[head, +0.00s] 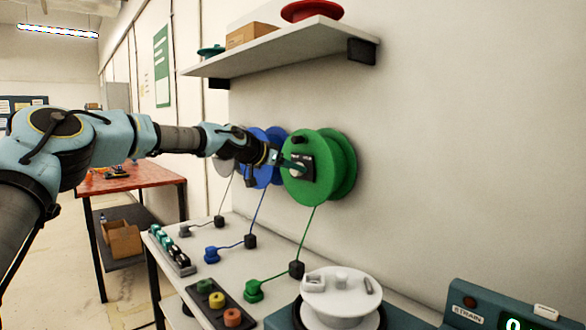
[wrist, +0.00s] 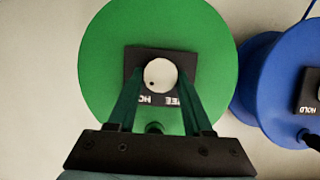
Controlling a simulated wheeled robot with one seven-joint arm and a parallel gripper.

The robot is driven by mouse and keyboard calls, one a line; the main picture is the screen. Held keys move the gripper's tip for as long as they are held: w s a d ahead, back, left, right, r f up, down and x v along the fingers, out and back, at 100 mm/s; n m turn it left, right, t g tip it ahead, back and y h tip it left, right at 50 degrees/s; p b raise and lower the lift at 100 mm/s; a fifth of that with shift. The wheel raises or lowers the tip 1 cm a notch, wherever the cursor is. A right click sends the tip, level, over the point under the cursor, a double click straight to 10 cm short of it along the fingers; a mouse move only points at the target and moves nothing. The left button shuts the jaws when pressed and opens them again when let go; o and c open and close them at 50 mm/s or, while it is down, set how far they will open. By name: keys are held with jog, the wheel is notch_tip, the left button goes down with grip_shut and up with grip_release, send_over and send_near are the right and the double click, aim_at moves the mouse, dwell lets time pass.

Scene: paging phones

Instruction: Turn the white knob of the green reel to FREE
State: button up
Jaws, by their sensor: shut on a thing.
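The green reel (head: 343,160) hangs on the wall at the right end of the row; it fills the middle of the wrist view (wrist: 105,50). On its face is a dark plate (wrist: 140,53) with the round white knob (wrist: 163,70). A small dark dot sits low and left on the knob, on the side of the partly hidden "HO" letters; "EE" letters show to the lower right. My gripper (wrist: 160,80) is shut on the knob, with one teal finger on each side. The fingers hide part of the label.
The blue reel (head: 262,140) hangs close to the left, its plate reading HOLD. A grey reel (head: 222,168) is beyond it. A shelf (head: 290,48) juts out above.

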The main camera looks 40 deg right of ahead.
grip_shut()
jog(key=n+g+h, duration=0.1)
jog(key=n+g, duration=0.1)
jog(key=n, duration=0.2)
jog(key=n+g+h+b, duration=0.1)
jog(key=n+g, duration=0.1)
jog(key=n, duration=0.2)
jog(key=w+f+n+g+b, duration=0.1)
jog(key=n+g, duration=0.2)
jog(key=n, duration=0.2)
jog(key=shift+h, duration=0.4)
dwell(0.5)
jog(key=shift+n, duration=0.3)
jog(key=o, duration=0.8)
grip_release()
jog(key=shift+c, duration=0.2)
